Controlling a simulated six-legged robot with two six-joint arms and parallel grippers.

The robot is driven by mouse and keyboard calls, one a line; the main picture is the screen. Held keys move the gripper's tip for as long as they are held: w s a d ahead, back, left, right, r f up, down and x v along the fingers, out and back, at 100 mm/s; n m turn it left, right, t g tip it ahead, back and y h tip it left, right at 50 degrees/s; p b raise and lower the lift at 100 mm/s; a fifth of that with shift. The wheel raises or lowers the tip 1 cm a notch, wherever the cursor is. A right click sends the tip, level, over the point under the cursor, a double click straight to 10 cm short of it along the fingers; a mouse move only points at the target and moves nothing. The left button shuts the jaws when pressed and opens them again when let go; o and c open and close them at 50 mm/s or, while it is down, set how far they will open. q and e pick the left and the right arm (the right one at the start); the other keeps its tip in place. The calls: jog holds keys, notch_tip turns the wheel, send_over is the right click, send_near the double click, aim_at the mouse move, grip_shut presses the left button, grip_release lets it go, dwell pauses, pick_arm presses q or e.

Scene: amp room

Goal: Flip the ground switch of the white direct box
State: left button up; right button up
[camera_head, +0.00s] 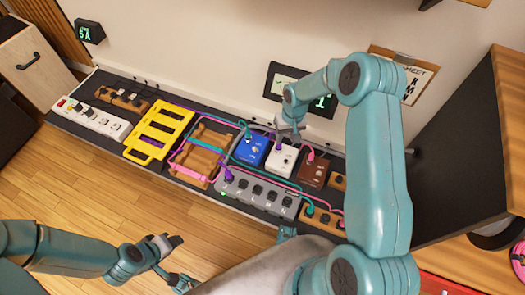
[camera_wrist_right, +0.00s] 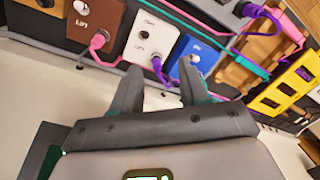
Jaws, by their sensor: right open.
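The white direct box (camera_head: 281,161) stands on the dark board between a blue box (camera_head: 251,148) and a brown box (camera_head: 314,170). In the right wrist view the white box (camera_wrist_right: 150,36) shows knobs or switches and small lettering, with a purple plug at its edge. Which of these is the ground switch is too small to tell. My right gripper (camera_head: 289,131) is open and empty at the wall-side edge of the white box. Its fingertips (camera_wrist_right: 160,76) point toward the white and blue boxes. My left gripper (camera_head: 176,262) is open and empty over the floor.
Pink, teal and purple cables run around the boxes. A grey pedal strip (camera_head: 257,193) lies in front. A yellow rack (camera_head: 158,130), wooden frame (camera_head: 201,151) and white power strip (camera_head: 91,119) lie to the left. The wall rises close behind the board.

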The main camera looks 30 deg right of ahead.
jog(key=s+a+r+y+p, duration=0.1)
jog(key=s+a+r+p, duration=0.3)
jog(key=a+p, duration=0.1)
jog(key=s+a+r+y+p, duration=0.1)
jog(key=s+a+r+p, duration=0.3)
jog(key=a+p, duration=0.2)
jog(key=shift+a+r+n, duration=0.2)
jog(key=shift+a+n, duration=0.2)
jog(key=shift+a, duration=0.85)
jog(key=shift+s, duration=0.1)
